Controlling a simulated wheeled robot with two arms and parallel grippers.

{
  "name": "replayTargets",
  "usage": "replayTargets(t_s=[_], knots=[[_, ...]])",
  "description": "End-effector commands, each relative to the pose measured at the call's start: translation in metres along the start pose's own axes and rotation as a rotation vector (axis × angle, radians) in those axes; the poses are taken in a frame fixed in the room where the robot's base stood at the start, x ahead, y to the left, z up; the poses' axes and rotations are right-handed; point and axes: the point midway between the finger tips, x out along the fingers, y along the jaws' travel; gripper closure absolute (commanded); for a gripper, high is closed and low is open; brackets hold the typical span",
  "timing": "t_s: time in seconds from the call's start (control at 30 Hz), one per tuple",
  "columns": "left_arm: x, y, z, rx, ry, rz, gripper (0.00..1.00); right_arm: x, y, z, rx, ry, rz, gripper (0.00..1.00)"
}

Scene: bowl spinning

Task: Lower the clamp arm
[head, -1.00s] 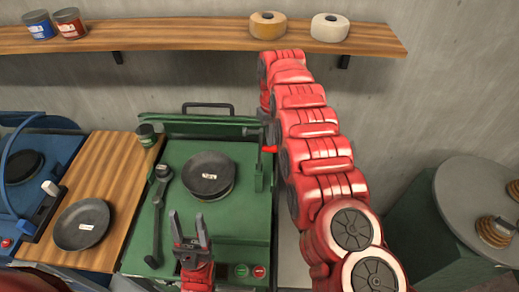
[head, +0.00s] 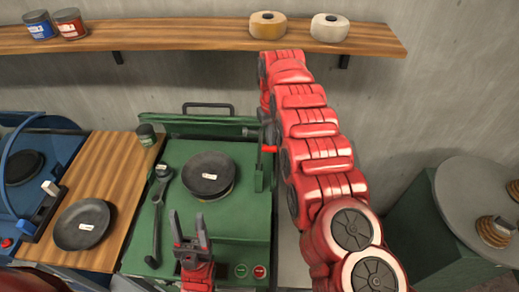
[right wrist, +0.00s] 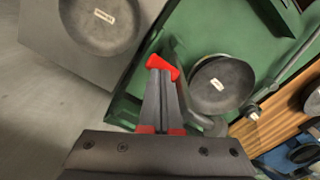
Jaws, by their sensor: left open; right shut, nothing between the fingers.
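The green machine (head: 230,215) carries a dark bowl (head: 208,174), which also shows in the right wrist view (right wrist: 222,84). A red-tipped handle (head: 269,149) is at the machine's right side, by a dark green upright piece; it looks like part of the clamp arm. In the right wrist view my right gripper (right wrist: 163,78) is shut and empty, its tips at the red handle (right wrist: 161,66). I cannot tell whether they touch. My left gripper (head: 191,231) is open and empty over the machine's front, below the bowl. A grey lever (head: 158,215) stands left of the bowl.
A wooden board (head: 115,170) with another dark bowl (head: 82,224) lies to the left, beside a blue machine (head: 35,195). A shelf (head: 190,37) with rolls and tins runs behind. A round grey table (head: 465,200) stands at right.

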Motion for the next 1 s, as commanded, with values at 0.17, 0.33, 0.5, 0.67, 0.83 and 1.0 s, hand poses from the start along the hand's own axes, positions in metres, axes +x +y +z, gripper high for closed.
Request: replayTargets(t_s=[0.17, 0.33, 0.5, 0.67, 0.83, 1.0], knots=[[0.0, 0.0, 0.0, 0.0, 0.0, 0.0, 0.5, 0.0, 0.0, 0.0, 0.0, 0.0, 0.0, 1.0], [-0.002, 0.0, 0.0, 0.0, 0.0, 0.0, 0.5, -0.009, 0.0, -0.001, 0.0, 0.003, 0.0, 1.0], [-0.003, 0.0, 0.001, 0.0, 0.0, 0.0, 0.5, -0.029, 0.0, 0.0, 0.0, 0.0, 0.001, 1.0], [0.0, 0.0, 0.0, 0.0, 0.0, 0.0, 0.5, -0.047, 0.001, -0.001, 0.0, 0.004, 0.001, 1.0], [0.012, -0.001, -0.002, 0.0, 0.0, 0.0, 0.5, -0.068, 0.001, 0.0, 0.0, -0.001, 0.0, 1.0], [0.027, -0.001, -0.004, 0.0, 0.0, 0.0, 0.5, -0.089, 0.001, 0.0, 0.001, 0.001, 0.001, 1.0]])
